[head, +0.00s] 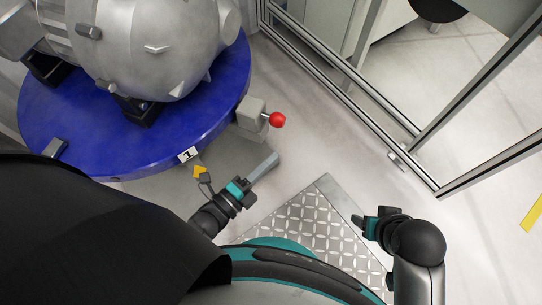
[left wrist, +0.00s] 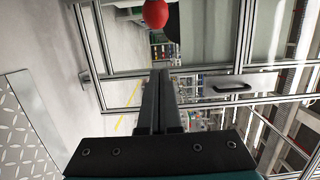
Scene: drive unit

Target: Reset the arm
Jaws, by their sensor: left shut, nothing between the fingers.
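My left gripper (head: 275,158) is in the middle of the head view, pointing up and to the right over the pale floor. Its long grey fingers lie together with nothing between them. In the left wrist view the same left gripper (left wrist: 161,74) shows its two dark fingers side by side, shut. My right gripper (head: 360,221) is at the lower right, beside the metal plate. It is small and partly hidden by its own wrist, so its fingers cannot be made out. Both grippers are apart from the things around them.
A blue round table (head: 215,115) bears a large grey drive unit (head: 150,45). A red knob (head: 277,120) on a grey box sits at its edge, near my left gripper; the knob also shows in the left wrist view (left wrist: 155,14). A framed glass partition (head: 345,70) stands at the upper right. A tread plate (head: 315,220) lies on the floor.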

